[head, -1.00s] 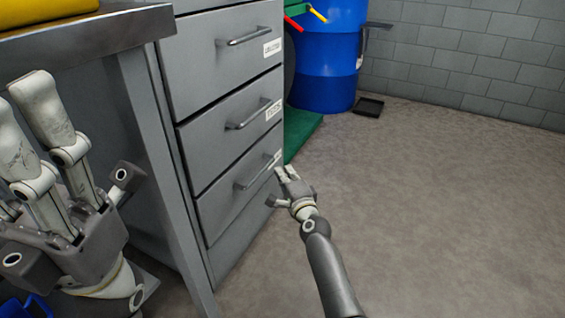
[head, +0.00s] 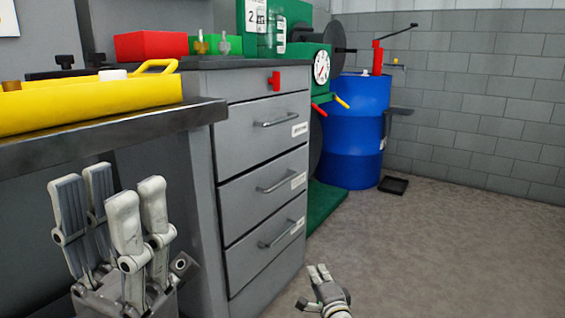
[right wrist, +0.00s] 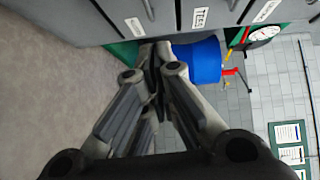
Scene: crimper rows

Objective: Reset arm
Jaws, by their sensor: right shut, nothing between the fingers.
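My left gripper (head: 112,205) is at the lower left of the head view, in front of the workbench. Its fingers point up and stand apart, with nothing between them. My right gripper (head: 318,270) is at the bottom centre of the head view, over the floor and in front of the grey drawer cabinet. In the right wrist view its fingers (right wrist: 158,55) meet at the tips, shut and empty. Most of my right arm is out of the head view.
The grey drawer cabinet (head: 262,150) has its drawers shut. The workbench edge (head: 120,130) carries a yellow tray (head: 90,103). A blue drum (head: 352,140) and green machine (head: 300,60) stand behind. The floor (head: 430,250) at right is clear.

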